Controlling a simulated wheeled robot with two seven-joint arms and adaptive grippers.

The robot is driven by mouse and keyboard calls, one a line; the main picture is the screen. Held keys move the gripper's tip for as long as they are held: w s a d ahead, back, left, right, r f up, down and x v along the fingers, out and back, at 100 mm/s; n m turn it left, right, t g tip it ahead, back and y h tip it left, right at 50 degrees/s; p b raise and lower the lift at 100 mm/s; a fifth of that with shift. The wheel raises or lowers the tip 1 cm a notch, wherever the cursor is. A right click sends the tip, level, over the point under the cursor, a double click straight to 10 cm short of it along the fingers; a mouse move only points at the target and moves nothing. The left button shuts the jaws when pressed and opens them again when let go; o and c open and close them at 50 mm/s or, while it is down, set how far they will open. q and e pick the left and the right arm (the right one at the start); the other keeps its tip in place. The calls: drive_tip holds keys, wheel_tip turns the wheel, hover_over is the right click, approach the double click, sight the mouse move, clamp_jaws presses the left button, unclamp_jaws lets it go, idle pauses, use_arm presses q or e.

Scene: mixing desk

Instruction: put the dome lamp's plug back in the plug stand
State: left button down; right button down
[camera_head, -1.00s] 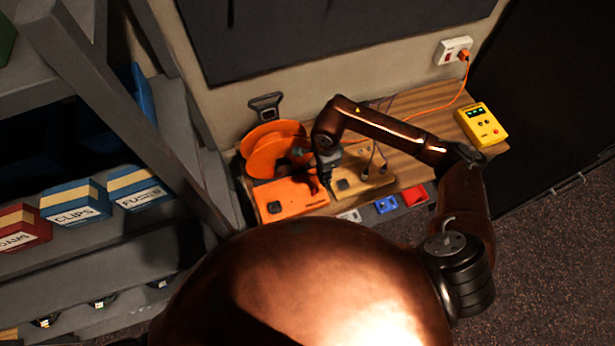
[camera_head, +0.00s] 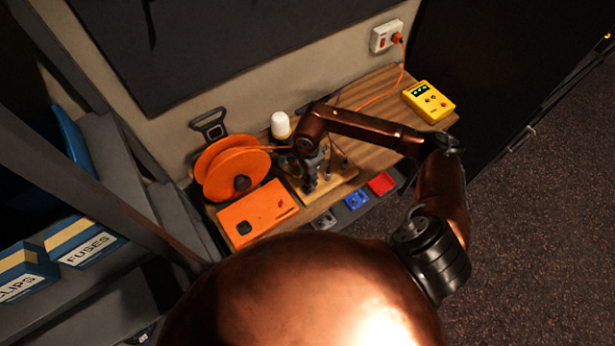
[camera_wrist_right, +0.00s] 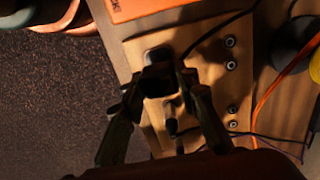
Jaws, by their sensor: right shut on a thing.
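The dome lamp (camera_head: 281,125), with a white dome and a yellow base, stands at the back of the desk beside my right arm. A tan wooden stand (camera_head: 345,189), seemingly the plug stand, lies in front with small dark fittings; the wrist view shows its face (camera_wrist_right: 205,62) with several round metal holes. My right gripper (camera_head: 310,183) is over the stand's left part. In the wrist view, my right gripper (camera_wrist_right: 160,85) is shut on a dark plug (camera_wrist_right: 158,80), above or at the stand; contact is unclear. My left gripper is not in view.
An orange cable reel (camera_head: 228,170) and an orange box (camera_head: 258,212) lie left of the stand. A yellow meter (camera_head: 429,101) is at the right end. Blue (camera_head: 355,200) and red (camera_head: 382,183) blocks sit at the front edge. Thin cables run around the stand. A wall socket (camera_head: 386,36) is behind.

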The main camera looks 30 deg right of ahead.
sight(308, 183)
drive_tip(key=shift+f+b, duration=0.4)
drive_tip(key=shift+f, duration=0.45)
drive_tip(key=shift+f+b, duration=0.9)
drive_tip(key=shift+b, duration=0.05)
drive_tip(key=shift+b, duration=0.85)
idle(1.5)
drive_tip(key=shift+f+b, duration=0.6)
drive_tip(key=c, duration=1.4)
unclamp_jaws()
drive_tip(key=shift+c, duration=0.2)
